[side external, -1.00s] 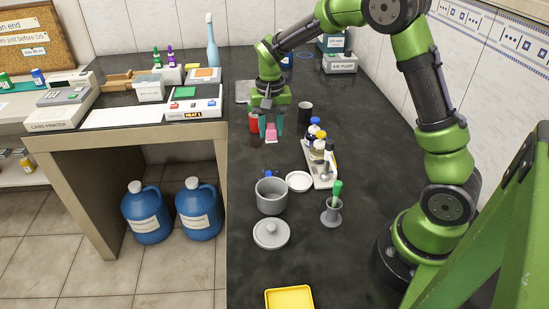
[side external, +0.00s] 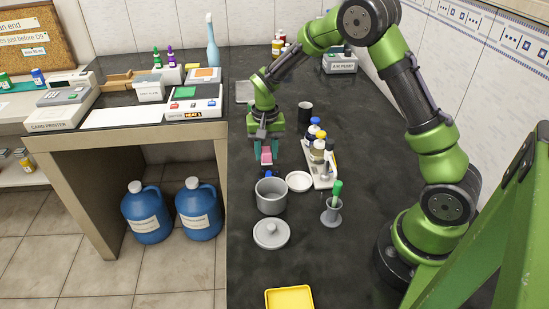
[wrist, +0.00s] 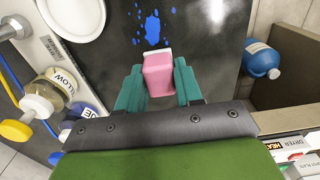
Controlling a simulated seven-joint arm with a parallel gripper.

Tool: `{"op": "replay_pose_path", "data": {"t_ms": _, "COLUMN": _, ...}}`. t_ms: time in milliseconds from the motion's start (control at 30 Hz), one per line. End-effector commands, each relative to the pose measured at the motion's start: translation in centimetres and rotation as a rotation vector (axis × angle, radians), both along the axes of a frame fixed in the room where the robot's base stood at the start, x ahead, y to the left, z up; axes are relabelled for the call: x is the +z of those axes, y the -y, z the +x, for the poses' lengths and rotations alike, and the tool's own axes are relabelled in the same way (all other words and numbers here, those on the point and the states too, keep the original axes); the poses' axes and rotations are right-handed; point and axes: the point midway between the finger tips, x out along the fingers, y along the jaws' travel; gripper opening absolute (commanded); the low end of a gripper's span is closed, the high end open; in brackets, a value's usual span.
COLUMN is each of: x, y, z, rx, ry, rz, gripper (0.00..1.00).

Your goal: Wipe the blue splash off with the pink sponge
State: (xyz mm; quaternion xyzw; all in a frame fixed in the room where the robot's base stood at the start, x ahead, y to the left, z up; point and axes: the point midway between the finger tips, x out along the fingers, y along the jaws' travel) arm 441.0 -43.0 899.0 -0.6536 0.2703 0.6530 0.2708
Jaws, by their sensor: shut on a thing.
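My gripper (side external: 266,158) is shut on the pink sponge (side external: 266,156), with a teal finger on each side of it. In the wrist view the sponge (wrist: 158,76) sits between my fingers, with a pale strip at its far end. The blue splash (wrist: 152,26) lies on the dark bench top, just beyond the sponge's end in the wrist view. It shows as a main blot with several small drops around it. In the side view only a small bit of the splash (side external: 268,174) shows, behind the grey pot. I cannot tell whether the sponge touches the bench.
A grey pot (side external: 271,197) stands just in front of the splash, with a white dish (side external: 298,181) to its right. A rack of bottles (side external: 320,172) is right of my gripper. A grey lid (side external: 271,234) and a yellow tray (side external: 289,299) lie nearer the front.

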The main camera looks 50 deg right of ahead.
Motion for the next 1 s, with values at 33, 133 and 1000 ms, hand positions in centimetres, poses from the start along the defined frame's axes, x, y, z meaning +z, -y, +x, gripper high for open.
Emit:
{"op": "replay_pose_path", "data": {"t_ms": 33, "x": 0.0, "y": 0.0, "z": 0.0, "rx": 0.0, "ry": 0.0, "rz": 0.0, "gripper": 0.03}}
{"op": "replay_pose_path", "data": {"t_ms": 133, "x": 0.0, "y": 0.0, "z": 0.0, "rx": 0.0, "ry": 0.0, "rz": 0.0, "gripper": 0.03}}
{"op": "replay_pose_path", "data": {"t_ms": 1000, "x": -1.1, "y": 0.0, "z": 0.0, "rx": 0.001, "ry": -0.001, "rz": 0.0, "gripper": 0.03}}
